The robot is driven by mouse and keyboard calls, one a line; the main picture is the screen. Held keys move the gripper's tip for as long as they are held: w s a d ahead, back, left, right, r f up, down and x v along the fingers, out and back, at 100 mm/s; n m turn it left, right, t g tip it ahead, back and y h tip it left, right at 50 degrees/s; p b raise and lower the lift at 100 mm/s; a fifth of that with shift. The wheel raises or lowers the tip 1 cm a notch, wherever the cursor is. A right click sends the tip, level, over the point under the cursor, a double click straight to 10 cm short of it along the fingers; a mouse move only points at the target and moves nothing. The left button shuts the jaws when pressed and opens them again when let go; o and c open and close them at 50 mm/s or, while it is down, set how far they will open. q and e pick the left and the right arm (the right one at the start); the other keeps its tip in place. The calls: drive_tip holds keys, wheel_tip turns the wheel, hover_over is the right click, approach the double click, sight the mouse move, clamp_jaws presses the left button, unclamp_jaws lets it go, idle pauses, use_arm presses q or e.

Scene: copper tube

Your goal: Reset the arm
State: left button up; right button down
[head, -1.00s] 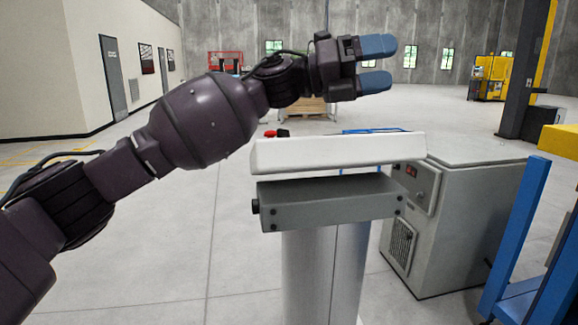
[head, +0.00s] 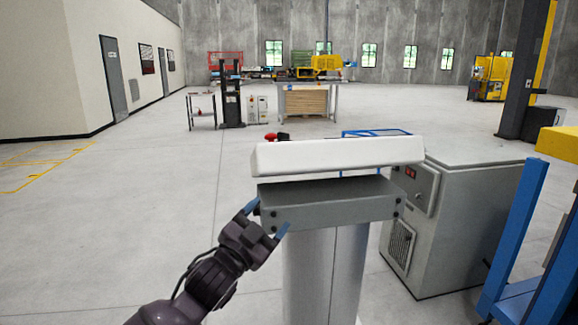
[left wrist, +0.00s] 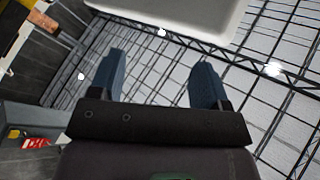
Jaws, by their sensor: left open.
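My left gripper (head: 266,219) is in the lower middle of the head view, its arm coming up from the bottom edge. Its two blue fingertips are apart and point up. In the left wrist view the same gripper (left wrist: 160,72) shows its two fingers spread, with nothing between them. No copper tube shows in either view now. My right gripper is not in either view.
A grey cabinet (head: 465,190) stands at the right, with a blue frame (head: 515,240) beyond its right side. A workbench (head: 306,100) stands far back. The floor (head: 130,210) at the left is clear.

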use_arm(q)
drive_tip(key=s+a+f+n+g+y, duration=0.1)
drive_tip(key=s+a+f+n+y, duration=0.3)
drive_tip(key=f, duration=0.3)
drive_tip(key=s+a+f+n+y, duration=0.1)
drive_tip(key=s+a+f+n, duration=0.1)
drive_tip(key=s+a+f, duration=0.4)
drive_tip(key=s+a+f+n+g+y, duration=0.1)
drive_tip(key=s+a+f+n+y, duration=0.25)
drive_tip(key=f, duration=0.35)
drive_tip(key=s+a+f+n+g+y, duration=0.1)
drive_tip(key=s+a+f, duration=0.2)
drive_tip(key=s+f, duration=0.2)
drive_tip(key=s+a+f+g+y, duration=0.1)
drive_tip(key=s+a+f+g, duration=0.1)
drive_tip(key=s+f, duration=0.3)
drive_tip(key=s+a+f+n+g+y+p, duration=0.1)
drive_tip(key=s+a+f, duration=0.3)
drive_tip(key=s, duration=0.8)
wheel_tip(320, 180, down, 2)
drive_tip(key=shift+a+n+g, duration=0.15)
drive_tip(key=shift+n+g, duration=0.2)
drive_tip(key=shift+g, duration=0.05)
